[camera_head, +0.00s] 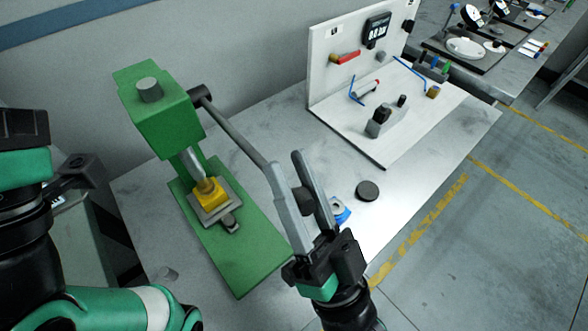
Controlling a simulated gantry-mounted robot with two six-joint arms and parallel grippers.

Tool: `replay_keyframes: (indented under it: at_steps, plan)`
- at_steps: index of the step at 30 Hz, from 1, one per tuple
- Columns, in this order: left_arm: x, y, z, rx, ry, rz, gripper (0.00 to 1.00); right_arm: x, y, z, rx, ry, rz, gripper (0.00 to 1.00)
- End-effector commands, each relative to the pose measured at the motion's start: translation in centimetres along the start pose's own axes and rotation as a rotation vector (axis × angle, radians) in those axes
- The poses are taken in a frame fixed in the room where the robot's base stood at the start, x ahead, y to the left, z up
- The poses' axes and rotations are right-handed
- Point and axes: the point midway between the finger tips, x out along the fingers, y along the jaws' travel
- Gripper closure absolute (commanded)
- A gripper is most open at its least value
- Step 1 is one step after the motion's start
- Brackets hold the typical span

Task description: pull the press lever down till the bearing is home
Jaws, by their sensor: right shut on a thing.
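The green press (155,118) stands on the table, its grey ram (192,167) pointing down. Below the ram sits a yellow block (211,196) on a grey plate, with a small brass-coloured part (205,186), probably the bearing, at its top. The ram's tip appears to meet this part; how deep it sits I cannot tell. The dark press lever (236,133) slopes from the press head down to the right. My right gripper (292,180) is shut on the lever's end, a dark knob (305,200) between its fingers.
A white board (340,98) with small tools stands on the table behind, at the right. A dark round disc (367,191) lies right of my right gripper, and a small blue-and-white item (341,212) lies close beside it. Bare table (262,120) lies behind the lever.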

Motion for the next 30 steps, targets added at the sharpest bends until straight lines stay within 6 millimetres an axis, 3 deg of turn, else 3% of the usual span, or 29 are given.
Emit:
replay_keyframes:
  at_steps: [11,12,16,30]
  plan:
    - [-0.08,0.0,0.07,0.0,0.0,0.0,1.0,-0.15,0.07,0.09,-0.003,-0.001,0.001,1.0]
    - [-0.08,0.0,0.07,0.0,0.0,0.0,1.0,-0.15,0.08,0.09,-0.003,-0.001,0.001,0.55]
    - [-0.08,0.0,0.07,0.0,0.0,0.0,1.0,-0.14,0.09,0.11,-0.002,-0.001,0.001,0.31]
    - [-0.25,0.0,0.23,0.0,0.0,0.0,1.0,-0.7,0.15,0.22,-0.002,-0.002,0.002,0.29]
